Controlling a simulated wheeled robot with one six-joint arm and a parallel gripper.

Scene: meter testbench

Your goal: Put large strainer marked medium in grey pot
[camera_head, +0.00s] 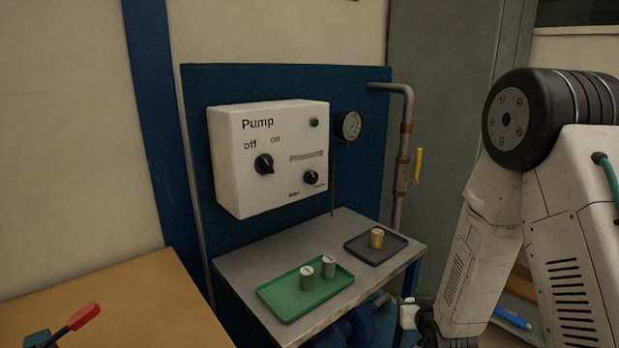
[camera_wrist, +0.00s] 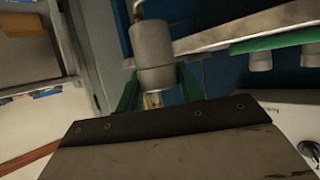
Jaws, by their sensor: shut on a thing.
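My gripper (camera_wrist: 157,88) is low in the wrist view, its two green fingers shut on a short light-grey cylinder (camera_wrist: 157,77), which looks like a strainer. Its marking cannot be read. A grey pot-like cylinder (camera_wrist: 150,43) on a thin pipe lines up with it and seems to meet its far end. I cannot tell whether the held piece is inside it. Two grey cylinders (camera_head: 318,271) stand upright on a green tray (camera_head: 291,311). A brass cylinder (camera_head: 377,238) stands on a dark tray (camera_head: 361,253). In the head view my gripper's jaws are hidden.
Both trays lie on a grey bench (camera_head: 245,268). Behind it are a white pump box (camera_head: 285,185) with knobs, a pressure gauge (camera_head: 349,125) and a pipe (camera_head: 411,110) with a yellow valve handle (camera_head: 418,165). A wooden table (camera_head: 150,290) is at lower left.

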